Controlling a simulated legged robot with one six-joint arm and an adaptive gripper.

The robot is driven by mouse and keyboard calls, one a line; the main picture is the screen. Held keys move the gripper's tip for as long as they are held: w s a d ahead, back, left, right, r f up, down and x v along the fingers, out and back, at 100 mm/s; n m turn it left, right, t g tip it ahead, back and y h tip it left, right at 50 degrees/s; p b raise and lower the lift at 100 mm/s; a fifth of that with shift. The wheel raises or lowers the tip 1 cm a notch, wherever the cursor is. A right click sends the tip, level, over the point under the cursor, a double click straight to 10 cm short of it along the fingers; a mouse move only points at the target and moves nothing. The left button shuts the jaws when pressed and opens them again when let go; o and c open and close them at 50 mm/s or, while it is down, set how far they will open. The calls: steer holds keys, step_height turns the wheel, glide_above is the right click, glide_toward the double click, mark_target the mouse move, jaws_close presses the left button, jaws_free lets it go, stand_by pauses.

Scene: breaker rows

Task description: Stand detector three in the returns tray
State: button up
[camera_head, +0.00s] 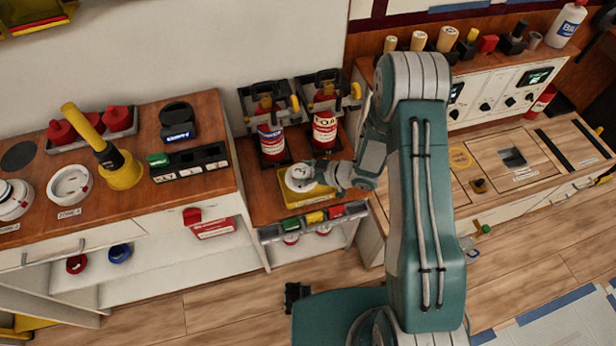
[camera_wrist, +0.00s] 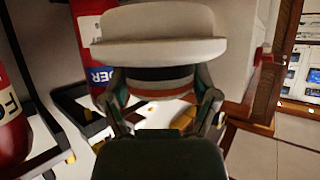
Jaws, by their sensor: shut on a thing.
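A white round detector (camera_head: 299,175) with a dark mark on top, too small to read for certain, is in my gripper (camera_head: 322,177). It is over the yellow tray (camera_head: 296,200) on the low middle wooden bench; whether it touches the tray I cannot tell. In the wrist view the detector (camera_wrist: 158,40) fills the top middle. My gripper's two fingers (camera_wrist: 164,95) are shut on its lower part. The tray floor under the detector is mostly hidden.
Two red extinguishers (camera_head: 271,141) (camera_head: 323,129) stand close behind the tray. Red, yellow and green blocks (camera_head: 315,217) line the bench front. The left bench holds a white base (camera_head: 69,184), another white detector (camera_head: 14,199) and a yellow-handled tool (camera_head: 121,170).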

mark_target(309, 172)
steer(key=w+d+f, duration=0.2)
steer(key=shift+f, duration=0.4)
steer(key=shift+w+f, duration=0.15)
steer(key=shift+f, duration=1.6)
steer(key=shift+d+f, duration=0.1)
steer(key=shift+f, duration=0.2)
